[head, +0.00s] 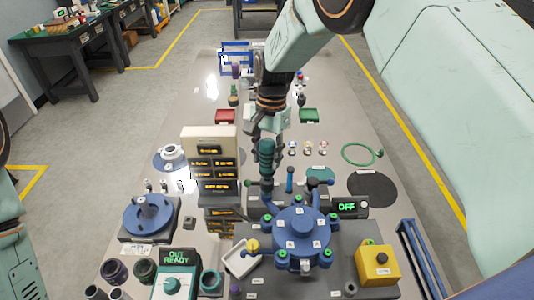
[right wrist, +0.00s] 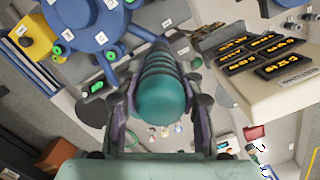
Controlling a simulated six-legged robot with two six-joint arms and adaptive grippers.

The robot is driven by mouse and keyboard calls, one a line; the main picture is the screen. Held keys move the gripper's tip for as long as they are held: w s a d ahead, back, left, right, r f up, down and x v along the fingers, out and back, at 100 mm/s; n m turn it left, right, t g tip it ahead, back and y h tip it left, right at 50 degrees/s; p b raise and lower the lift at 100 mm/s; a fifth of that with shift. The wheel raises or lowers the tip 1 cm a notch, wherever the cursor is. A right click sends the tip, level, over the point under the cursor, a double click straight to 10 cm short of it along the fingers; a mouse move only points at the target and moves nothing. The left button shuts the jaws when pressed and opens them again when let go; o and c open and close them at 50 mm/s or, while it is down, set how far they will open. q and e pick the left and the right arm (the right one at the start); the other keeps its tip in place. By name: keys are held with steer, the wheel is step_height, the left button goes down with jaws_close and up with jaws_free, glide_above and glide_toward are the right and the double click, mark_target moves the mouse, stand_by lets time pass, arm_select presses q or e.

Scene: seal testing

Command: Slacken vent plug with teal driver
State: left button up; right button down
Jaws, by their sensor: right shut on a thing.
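My right gripper (head: 268,128) is shut on the teal driver (head: 267,158), holding it upright, handle up, behind the blue round vessel (head: 302,232). In the right wrist view the ribbed teal handle (right wrist: 162,95) sits between the two fingers of the gripper (right wrist: 160,118). The blue vessel (right wrist: 92,22) shows there at the top left. The driver's tip is low near the vessel's back left side; whether it touches anything cannot be told. Several green-topped fittings ring the vessel; I cannot tell which one is the vent plug. My left gripper is out of view.
A beige panel with amber labels (head: 209,150) stands close left of the driver. A display reading OFF (head: 347,207) is right of it. A yellow button box (head: 377,263) is at front right, a white tray (head: 233,268) at front. The bench is clearer at back right.

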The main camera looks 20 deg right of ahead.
steer(key=shift+w+a, duration=0.1)
steer(key=shift+w, duration=0.1)
steer(key=shift+s, duration=0.15)
steer(key=shift+f, duration=0.45)
stand_by(0.5)
steer(key=shift+f+b, duration=0.25)
steer(key=shift+b, duration=0.05)
steer(key=shift+f, duration=0.1)
steer(key=shift+f, duration=0.2)
stand_by(0.4)
steer(key=shift+s+p, duration=0.15)
steer(key=shift+p, duration=0.15)
stand_by(1.4)
